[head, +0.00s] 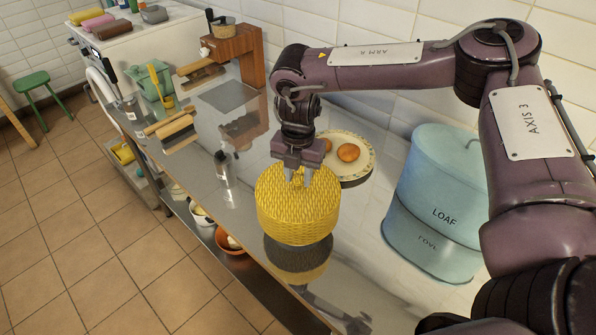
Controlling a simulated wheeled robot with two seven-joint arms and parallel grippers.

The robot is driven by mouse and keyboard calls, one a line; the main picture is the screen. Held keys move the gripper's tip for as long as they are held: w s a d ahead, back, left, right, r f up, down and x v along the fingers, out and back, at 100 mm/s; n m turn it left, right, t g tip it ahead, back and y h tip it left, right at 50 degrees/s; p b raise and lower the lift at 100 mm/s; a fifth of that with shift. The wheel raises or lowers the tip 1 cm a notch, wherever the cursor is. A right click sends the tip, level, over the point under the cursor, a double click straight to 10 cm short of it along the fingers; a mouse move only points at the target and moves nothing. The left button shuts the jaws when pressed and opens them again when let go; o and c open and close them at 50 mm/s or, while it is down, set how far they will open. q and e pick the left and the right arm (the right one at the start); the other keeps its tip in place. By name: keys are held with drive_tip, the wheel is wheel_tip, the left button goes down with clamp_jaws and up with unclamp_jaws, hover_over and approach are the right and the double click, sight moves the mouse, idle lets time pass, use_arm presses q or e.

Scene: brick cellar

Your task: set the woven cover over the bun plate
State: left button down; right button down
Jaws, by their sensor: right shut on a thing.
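The woven cover (297,212) is a yellow, round, basket-like dome. My right gripper (299,178) points down and is shut on the top of the cover. The cover seems held above the shiny metal counter, with its dark reflection below it. The bun plate (367,163) is pale with a patterned rim and stands behind and to the right of the cover. Round brown buns (348,152) lie on it. The gripper and cover hide the plate's left part. My left gripper is not in view.
A blue bin marked LOAF (443,190) stands right of the plate. The tiled wall bounds the counter (345,240) behind.

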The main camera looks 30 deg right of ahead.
sight(298, 193)
drive_tip(key=shift+f+b, duration=3.05)
drive_tip(key=shift+f, duration=0.9)
drive_tip(key=c, duration=0.9)
unclamp_jaws()
drive_tip(key=shift+c, duration=0.2)
drive_tip(key=shift+r, duration=0.1)
wheel_tip(298, 193, up, 8)
drive_tip(key=shift+f+b, duration=0.15)
drive_tip(key=shift+b, duration=0.9)
drive_tip(key=shift+s+f, duration=0.1)
